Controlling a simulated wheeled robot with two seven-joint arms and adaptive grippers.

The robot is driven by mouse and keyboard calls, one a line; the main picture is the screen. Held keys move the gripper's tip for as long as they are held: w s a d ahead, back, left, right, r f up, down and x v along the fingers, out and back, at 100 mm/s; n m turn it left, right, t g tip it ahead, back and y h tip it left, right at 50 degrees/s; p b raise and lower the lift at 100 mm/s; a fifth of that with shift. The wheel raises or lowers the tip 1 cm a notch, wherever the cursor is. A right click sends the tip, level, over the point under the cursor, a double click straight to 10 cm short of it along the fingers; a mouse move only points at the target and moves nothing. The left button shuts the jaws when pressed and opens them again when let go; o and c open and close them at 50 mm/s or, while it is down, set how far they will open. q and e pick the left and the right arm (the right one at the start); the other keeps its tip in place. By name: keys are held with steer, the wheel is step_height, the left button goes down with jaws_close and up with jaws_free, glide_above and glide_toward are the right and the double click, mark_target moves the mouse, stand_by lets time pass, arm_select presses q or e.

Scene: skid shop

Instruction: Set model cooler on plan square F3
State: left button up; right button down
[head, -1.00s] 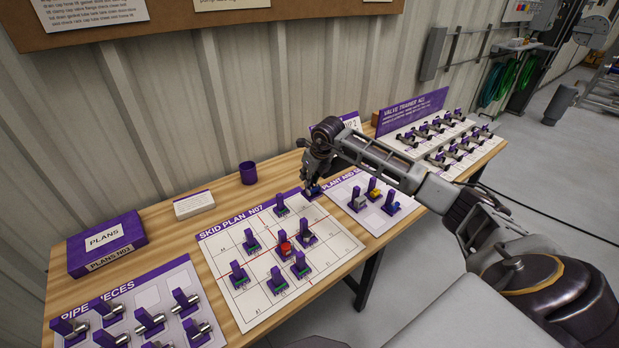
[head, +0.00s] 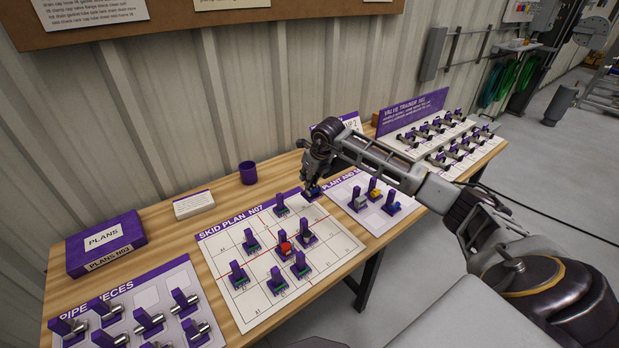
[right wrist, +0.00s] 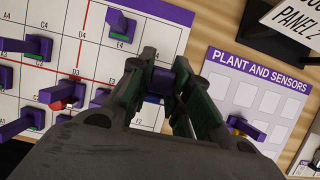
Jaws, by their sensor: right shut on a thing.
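My right gripper (head: 312,188) is shut on a small purple piece with a blue part, which appears to be the model cooler (right wrist: 182,70). It is held at the far right corner of the skid plan (head: 338,243). In the right wrist view the piece sits between the two fingers, right of the square marked E4. I cannot tell whether it touches the board. The label of square F3 is not readable. My left gripper is not in view.
Several purple pieces stand on the plan, one with a red part (head: 285,249). The plant and sensors board (head: 371,222) lies to the right with several pieces. A purple cup (head: 248,173) stands behind. The plan's right-hand squares look clear.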

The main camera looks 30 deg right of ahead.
mark_target(311, 186)
steer(key=shift+f+b, duration=1.65)
steer(key=shift+f, duration=0.85)
steer(key=shift+f, duration=0.2)
steer(key=shift+f+b, duration=0.5)
steer(key=shift+b, duration=0.05)
steer(key=shift+f+b, duration=0.8)
steer(key=shift+f, duration=0.3)
